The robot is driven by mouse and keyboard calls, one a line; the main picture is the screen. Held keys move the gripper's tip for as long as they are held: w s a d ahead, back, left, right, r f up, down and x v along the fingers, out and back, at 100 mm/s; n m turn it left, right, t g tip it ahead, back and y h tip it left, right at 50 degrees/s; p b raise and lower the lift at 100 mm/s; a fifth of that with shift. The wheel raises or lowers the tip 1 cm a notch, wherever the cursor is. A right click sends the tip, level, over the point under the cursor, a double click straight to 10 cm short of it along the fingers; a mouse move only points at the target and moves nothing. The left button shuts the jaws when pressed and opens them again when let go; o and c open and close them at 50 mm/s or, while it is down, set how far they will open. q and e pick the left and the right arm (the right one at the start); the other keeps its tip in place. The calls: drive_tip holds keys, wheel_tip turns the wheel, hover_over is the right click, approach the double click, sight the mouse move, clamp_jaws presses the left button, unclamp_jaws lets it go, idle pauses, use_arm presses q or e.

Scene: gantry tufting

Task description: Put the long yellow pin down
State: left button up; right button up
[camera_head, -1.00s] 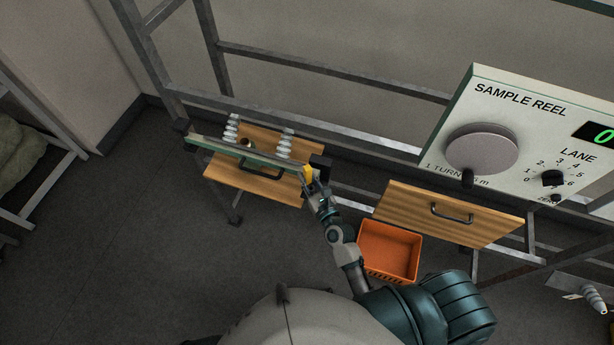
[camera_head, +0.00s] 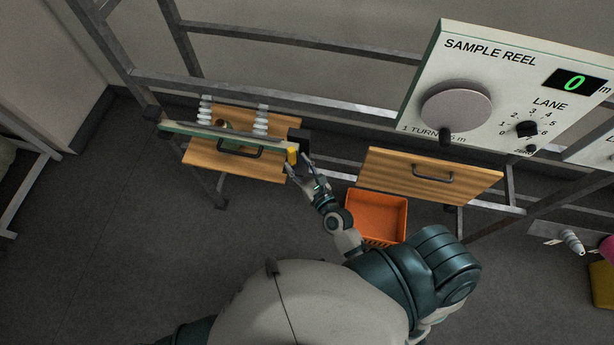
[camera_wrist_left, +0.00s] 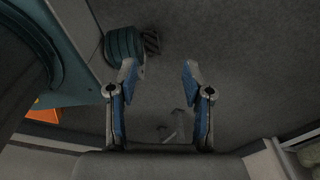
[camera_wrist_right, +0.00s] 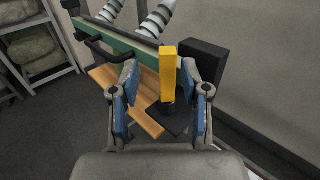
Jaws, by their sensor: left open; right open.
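The yellow pin (camera_wrist_right: 168,75) stands upright at a black bracket (camera_wrist_right: 203,62) at the right end of the drawer unit. Its lower part is dark, and its foot is over a black plate. In the head view the pin (camera_head: 293,155) is small, just beyond my right fingertips. My right gripper (camera_wrist_right: 157,78) is open, with one finger on each side of the pin and gaps visible beside it. It also shows in the head view (camera_head: 301,168). My left gripper (camera_wrist_left: 158,78) is open and empty above dark floor. It is outside the head view.
An orange bin (camera_head: 378,213) stands right of my right arm, below another drawer (camera_head: 400,172). The sample reel panel (camera_head: 500,90) reads 0. Floor at left is clear.

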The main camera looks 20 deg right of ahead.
drive_tip(key=s+d+b, duration=0.1)
drive_tip(key=s+d, duration=0.2)
drive_tip(key=s, duration=0.3)
drive_tip(key=s+f+n+g, duration=0.25)
drive_tip(key=f+n, duration=0.35)
drive_tip(key=f, duration=0.6)
drive_tip(key=s+a+f+n+g, duration=0.1)
drive_tip(key=s+f+n+g, duration=0.15)
drive_tip(key=f+n, duration=0.6)
drive_tip(key=s+f+n+g, duration=0.2)
drive_tip(key=f+n+g, duration=0.1)
drive_tip(key=f, duration=1.1)
use_arm(q)
drive_tip(key=shift+d+f, duration=0.55)
drive_tip(key=shift+d, duration=0.05)
use_arm(e)
drive_tip(key=s+d+f+n+g+h, duration=0.1)
drive_tip(key=s+d+f+n+g, duration=0.3)
drive_tip(key=s+f+n, duration=0.5)
drive_tip(key=s+d+f+n+g+h, duration=0.2)
drive_tip(key=s+d+f+n+g, duration=0.2)
drive_tip(key=s+f+n, duration=0.6)
drive_tip(key=s+f, duration=0.1)
drive_tip(key=s, duration=0.6)
drive_tip(key=shift+d+g, duration=0.2)
drive_tip(key=shift+g, duration=0.1)
